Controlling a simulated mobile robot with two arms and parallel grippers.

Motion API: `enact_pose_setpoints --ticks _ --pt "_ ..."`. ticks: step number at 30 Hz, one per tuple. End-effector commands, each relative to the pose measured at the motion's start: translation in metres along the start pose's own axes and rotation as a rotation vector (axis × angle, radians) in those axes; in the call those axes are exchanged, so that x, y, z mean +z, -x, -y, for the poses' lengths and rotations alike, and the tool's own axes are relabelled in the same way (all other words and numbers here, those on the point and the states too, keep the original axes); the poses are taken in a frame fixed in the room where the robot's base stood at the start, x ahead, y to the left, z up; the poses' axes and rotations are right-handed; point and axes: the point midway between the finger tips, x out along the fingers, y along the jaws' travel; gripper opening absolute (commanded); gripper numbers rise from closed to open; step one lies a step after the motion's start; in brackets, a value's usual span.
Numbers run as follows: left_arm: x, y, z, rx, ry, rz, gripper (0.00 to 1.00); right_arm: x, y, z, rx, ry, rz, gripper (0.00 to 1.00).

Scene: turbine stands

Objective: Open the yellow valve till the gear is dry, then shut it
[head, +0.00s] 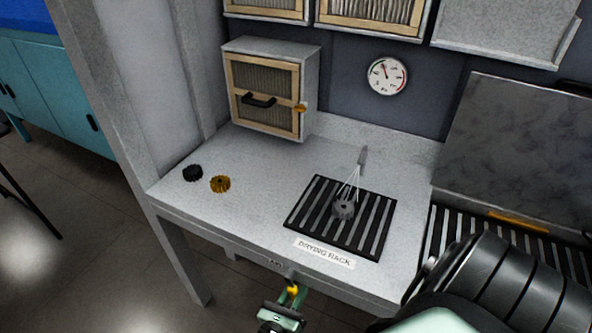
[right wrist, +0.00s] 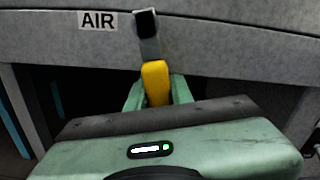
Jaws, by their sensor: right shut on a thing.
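The yellow valve handle (head: 293,290) sits under the front edge of the bench, below the AIR label (right wrist: 98,20). In the right wrist view the yellow handle (right wrist: 156,78) lies between the green fingers of my right gripper (right wrist: 157,95), which is shut on it. The same gripper (head: 290,300) shows at the bottom of the head view. A grey gear (head: 343,209) lies on the black slatted drying rack (head: 298,213). White streaks run from a grey nozzle (head: 363,155) down to the gear. I cannot tell if its surface is wet. My left gripper is out of view.
A black gear (head: 193,173) and a brass-coloured gear (head: 220,184) lie on the bench's left side. A small cabinet (head: 265,92) stands behind them. A round gauge (head: 387,76) hangs on the back wall. A grey panel and slatted tray (head: 434,235) are at right.

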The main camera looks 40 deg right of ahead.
Motion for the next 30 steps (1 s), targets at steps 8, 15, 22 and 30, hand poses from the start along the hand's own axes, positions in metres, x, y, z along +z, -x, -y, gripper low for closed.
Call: enact_pose_setpoints --ticks 8,15,22,30 --pt "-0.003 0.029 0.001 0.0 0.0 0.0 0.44 0.007 -0.005 0.017 -0.006 0.213 0.005 0.0" --pt "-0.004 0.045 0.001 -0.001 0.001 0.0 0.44 0.009 -0.005 0.027 -0.008 0.363 0.004 0.0" --pt "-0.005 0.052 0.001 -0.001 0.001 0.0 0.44 0.009 -0.005 0.032 -0.01 0.446 0.003 0.0" --pt "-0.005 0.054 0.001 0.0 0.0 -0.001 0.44 0.009 -0.005 0.033 -0.01 0.472 0.003 0.0"
